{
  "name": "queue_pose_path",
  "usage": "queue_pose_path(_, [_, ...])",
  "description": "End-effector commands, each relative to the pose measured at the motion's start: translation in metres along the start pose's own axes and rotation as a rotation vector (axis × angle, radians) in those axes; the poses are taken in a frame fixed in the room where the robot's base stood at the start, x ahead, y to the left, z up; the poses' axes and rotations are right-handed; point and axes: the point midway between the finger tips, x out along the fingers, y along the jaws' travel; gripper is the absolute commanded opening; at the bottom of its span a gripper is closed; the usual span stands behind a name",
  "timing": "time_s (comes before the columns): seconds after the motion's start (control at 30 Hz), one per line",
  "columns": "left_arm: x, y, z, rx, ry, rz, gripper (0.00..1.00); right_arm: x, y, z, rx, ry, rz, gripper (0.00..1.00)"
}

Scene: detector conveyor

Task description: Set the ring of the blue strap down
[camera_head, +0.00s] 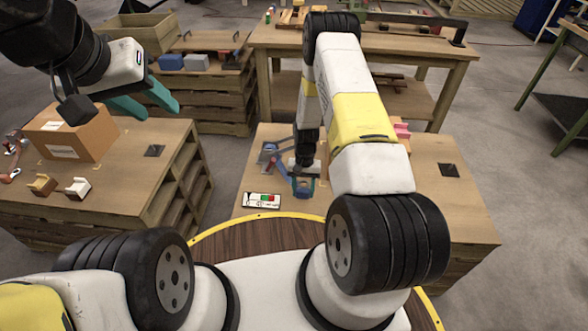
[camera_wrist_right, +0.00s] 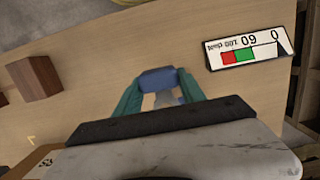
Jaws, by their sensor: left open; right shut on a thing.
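My right gripper (camera_head: 303,188) is low over the front of the middle wooden table (camera_head: 462,215). In the right wrist view, its two teal fingers (camera_wrist_right: 160,84) are shut on a blue piece, the blue strap's ring (camera_wrist_right: 158,78) as far as I can tell. A paler blue part shows between the fingers below it. The strap (camera_head: 284,137) appears as a thin blue band beside my right wrist in the head view. Whether the ring touches the tabletop is unclear. My left gripper (camera_head: 146,98) is open and empty above the left table, beside a cardboard box.
A white display panel (camera_head: 262,200) with red and green squares lies left of my right gripper. A brown block (camera_wrist_right: 35,78) stands on the tabletop. The cardboard box (camera_head: 72,135) and small brackets (camera_head: 77,187) are on the left table. Bare wood surrounds the ring.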

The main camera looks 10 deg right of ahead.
Motion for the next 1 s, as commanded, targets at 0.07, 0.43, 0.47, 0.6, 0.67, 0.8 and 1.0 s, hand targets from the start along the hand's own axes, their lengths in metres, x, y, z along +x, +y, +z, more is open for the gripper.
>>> queue_pose_path(0.07, [0.000, 0.000, 0.000, 0.000, 0.000, 0.000, 0.41, 0.000, -0.006, -0.003, -0.001, 0.001, -0.001, 0.00])
queue_pose_path(0.43, [0.000, 0.000, 0.000, 0.000, 0.000, 0.000, 0.41, 0.035, -0.007, -0.010, 0.001, 0.000, -0.001, 0.00])
queue_pose_path(0.47, [0.000, 0.000, 0.000, 0.000, 0.000, 0.000, 0.41, 0.034, -0.007, -0.010, 0.000, 0.000, -0.001, 0.00])
queue_pose_path(0.6, [0.000, 0.000, 0.000, 0.000, 0.000, 0.000, 0.41, 0.035, -0.007, -0.010, 0.000, 0.000, 0.000, 0.00])
queue_pose_path(0.67, [0.000, 0.000, 0.000, 0.000, 0.000, 0.000, 0.41, 0.037, -0.007, -0.010, 0.000, 0.000, 0.000, 0.00])
queue_pose_path(0.8, [0.000, 0.000, 0.000, 0.000, 0.000, 0.000, 0.41, 0.041, -0.006, -0.011, 0.000, 0.000, 0.000, 0.00])
queue_pose_path(1.0, [0.000, 0.000, 0.000, 0.000, 0.000, 0.000, 0.41, 0.046, -0.006, -0.012, 0.000, 0.000, 0.000, 0.00])
